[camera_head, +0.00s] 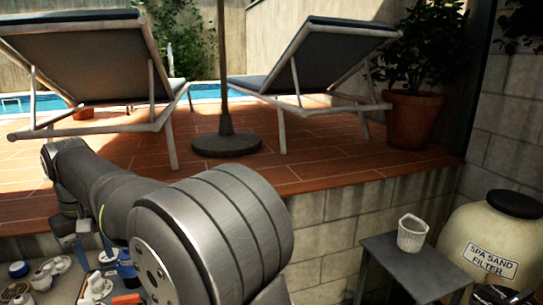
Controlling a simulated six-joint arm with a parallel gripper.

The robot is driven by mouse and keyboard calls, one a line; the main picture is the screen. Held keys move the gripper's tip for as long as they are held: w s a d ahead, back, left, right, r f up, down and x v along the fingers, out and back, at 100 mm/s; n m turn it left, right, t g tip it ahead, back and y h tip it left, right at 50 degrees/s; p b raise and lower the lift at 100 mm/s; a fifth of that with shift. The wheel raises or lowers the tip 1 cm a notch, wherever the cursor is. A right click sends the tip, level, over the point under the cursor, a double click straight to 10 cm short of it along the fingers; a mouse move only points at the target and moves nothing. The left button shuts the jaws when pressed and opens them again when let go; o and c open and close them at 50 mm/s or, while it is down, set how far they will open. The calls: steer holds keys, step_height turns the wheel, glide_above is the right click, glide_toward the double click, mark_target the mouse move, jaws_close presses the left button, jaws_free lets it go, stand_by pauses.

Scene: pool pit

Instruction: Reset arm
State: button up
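My arm crosses the lower left of the head view, with a large grey joint close to the camera. A small grey-blue part at the arm's far left side looks like my gripper (72,238).
Small white and blue fittings (42,280) lie on a light surface (66,289) at lower left. A white ribbed basket (412,233) stands on a grey side table (420,268) beside the sand filter (496,250). A block wall (335,225) edges the tiled deck, which holds two loungers (85,60).

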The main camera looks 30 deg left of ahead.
steer(key=shift+m, duration=5.6)
